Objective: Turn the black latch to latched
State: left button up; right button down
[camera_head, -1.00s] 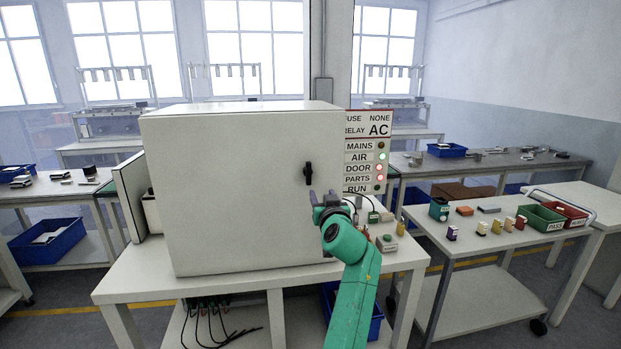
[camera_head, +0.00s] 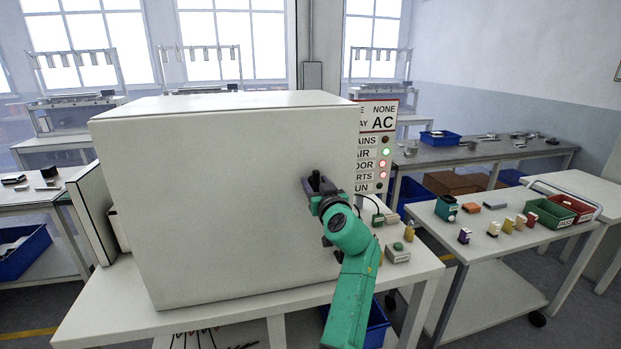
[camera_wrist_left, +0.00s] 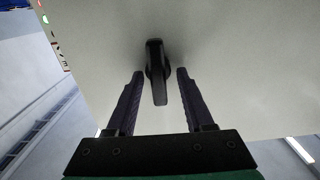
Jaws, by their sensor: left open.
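The black latch (camera_wrist_left: 156,72) is on the pale front of the cabinet (camera_head: 215,210). In the left wrist view its handle points toward the gripper, between the two fingers, with a gap on each side. My left gripper (camera_head: 314,184) is open at the right part of the cabinet front and covers most or all of the latch in the head view. In the left wrist view its fingertips (camera_wrist_left: 160,76) lie on either side of the handle, and I see no clear contact. My right gripper is not in view.
The cabinet stands on a white table (camera_head: 110,315). A status panel (camera_head: 373,150) stands behind its right side, with lit green and red lamps. Small parts and a green bin (camera_head: 549,213) are on the right-hand table (camera_head: 480,248).

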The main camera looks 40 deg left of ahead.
pick_arm(q)
jog(key=shift+s+d+r, duration=0.15)
jog(key=shift+d+r, duration=0.05)
jog(key=shift+d, duration=0.2)
jog(key=shift+s+d+r, duration=0.1)
jog(key=shift+d, duration=0.05)
grip_shut()
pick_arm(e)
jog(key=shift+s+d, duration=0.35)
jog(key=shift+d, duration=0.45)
